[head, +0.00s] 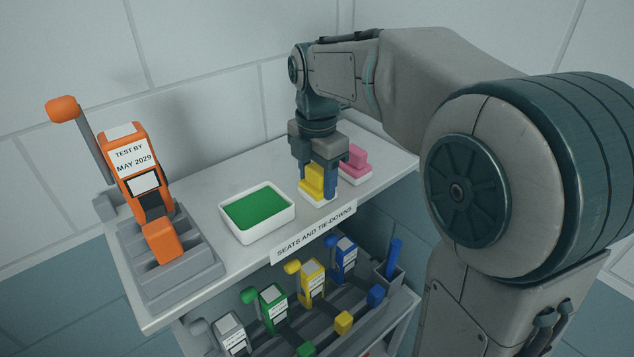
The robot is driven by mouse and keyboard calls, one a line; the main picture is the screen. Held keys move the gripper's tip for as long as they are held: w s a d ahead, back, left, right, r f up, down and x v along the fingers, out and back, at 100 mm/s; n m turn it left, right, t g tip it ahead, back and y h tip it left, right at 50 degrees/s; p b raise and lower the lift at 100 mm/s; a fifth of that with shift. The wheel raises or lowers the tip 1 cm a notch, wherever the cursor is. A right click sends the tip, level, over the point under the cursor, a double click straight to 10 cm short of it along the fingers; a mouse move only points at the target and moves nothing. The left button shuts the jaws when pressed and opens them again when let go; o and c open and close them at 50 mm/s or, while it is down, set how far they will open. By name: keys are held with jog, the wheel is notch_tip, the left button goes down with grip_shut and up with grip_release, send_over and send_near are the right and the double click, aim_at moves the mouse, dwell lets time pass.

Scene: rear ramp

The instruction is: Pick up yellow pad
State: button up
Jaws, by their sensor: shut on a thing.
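The yellow pad (312,183) is on the upper shelf, right of the middle, at a small white base (318,202). My gripper (319,181) points straight down over it, with its blue fingers on either side. The gripper is shut on the yellow pad. I cannot tell whether the pad still touches the white base. Part of the pad is hidden behind the near finger.
A pink pad (354,158) on a white base stands close on the right. A white tray (287,221) with a green inside is to the left. An orange-handled device (137,172) stands farther left. Several coloured buckles (313,280) fill the lower shelf.

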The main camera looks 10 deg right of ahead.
aim_at(318, 168)
jog(key=shift+r, duration=0.15)
jog(key=shift+r, duration=0.65)
notch_tip(318, 168, up, 3)
jog(key=shift+d+f+b, duration=0.1)
jog(key=shift+b, duration=0.4)
jog(key=s+d+r+b, duration=0.2)
jog(key=s+d+r, duration=0.4)
jog(key=d, duration=0.3)
jog(key=shift+d+r, duration=0.35)
jog(key=shift+d, duration=0.05)
